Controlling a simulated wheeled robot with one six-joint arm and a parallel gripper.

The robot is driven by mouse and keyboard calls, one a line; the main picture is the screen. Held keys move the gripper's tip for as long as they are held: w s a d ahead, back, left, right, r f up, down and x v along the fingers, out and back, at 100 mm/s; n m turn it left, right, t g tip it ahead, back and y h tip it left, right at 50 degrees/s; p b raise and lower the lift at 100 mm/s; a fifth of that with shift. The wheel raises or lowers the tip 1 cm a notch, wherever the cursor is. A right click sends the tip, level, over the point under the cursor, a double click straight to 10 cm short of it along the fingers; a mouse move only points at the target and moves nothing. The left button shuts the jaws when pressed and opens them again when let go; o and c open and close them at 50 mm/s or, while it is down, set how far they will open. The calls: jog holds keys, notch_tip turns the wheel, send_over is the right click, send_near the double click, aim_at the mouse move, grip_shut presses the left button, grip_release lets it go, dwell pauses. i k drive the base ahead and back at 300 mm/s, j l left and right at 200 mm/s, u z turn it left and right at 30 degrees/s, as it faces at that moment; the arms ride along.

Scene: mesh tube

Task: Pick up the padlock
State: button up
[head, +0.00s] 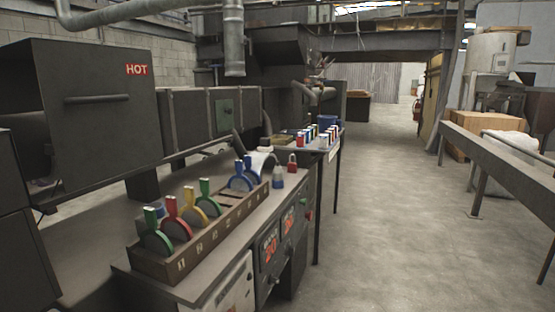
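A small red padlock-shaped object (292,168) stands near the far end of the dark workbench (222,262), close to its right edge. Just in front of it is a small item with a blue lower part (278,182) and a paler top; I cannot tell exactly what it is. My gripper does not show in this view, so whether it is open or shut is hidden.
A wooden rack (215,238) with coloured ring-shaped handled tools fills the near bench. A far table (325,150) holds several small coloured containers. A dark box marked HOT (95,130) stands left. The concrete floor (390,220) is open; a long rail (500,170) runs right.

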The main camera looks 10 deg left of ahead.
aim_at(293, 168)
jog(key=i+l+u, duration=0.25)
jog(key=i, duration=0.55)
jog(key=i+l+u, duration=0.25)
jog(key=i+l, duration=0.35)
jog(key=i, duration=0.2)
jog(key=i+l+u, duration=0.25)
jog(key=i+l, duration=0.45)
